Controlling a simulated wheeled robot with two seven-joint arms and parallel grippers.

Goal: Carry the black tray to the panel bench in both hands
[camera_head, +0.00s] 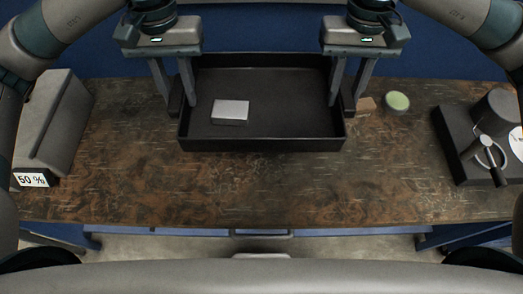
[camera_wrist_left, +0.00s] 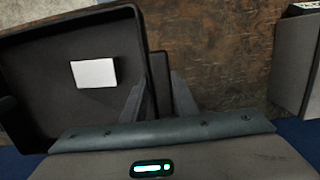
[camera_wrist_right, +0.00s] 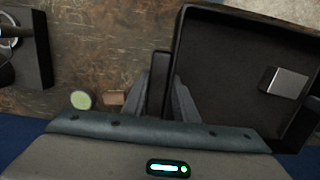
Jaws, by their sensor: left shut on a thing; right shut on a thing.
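The black tray (camera_head: 262,144) is at the back middle of the brown mottled bench (camera_head: 250,185) in the head view. A small white-grey block (camera_head: 230,111) lies inside it, left of centre. My left gripper (camera_head: 175,100) is shut on the tray's left handle, and the left wrist view shows its fingers around the handle (camera_wrist_left: 160,85). My right gripper (camera_head: 348,102) is shut on the right handle, which also shows in the right wrist view (camera_wrist_right: 158,85). Whether the tray touches the bench top or is just above it I cannot tell.
A grey box labelled "50 %" (camera_head: 55,125) stands at the left. A green round disc (camera_head: 397,101) and a small brown piece (camera_head: 367,103) lie right of the tray. A black device with a lever (camera_head: 470,140) stands at the far right. The front middle of the bench is clear.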

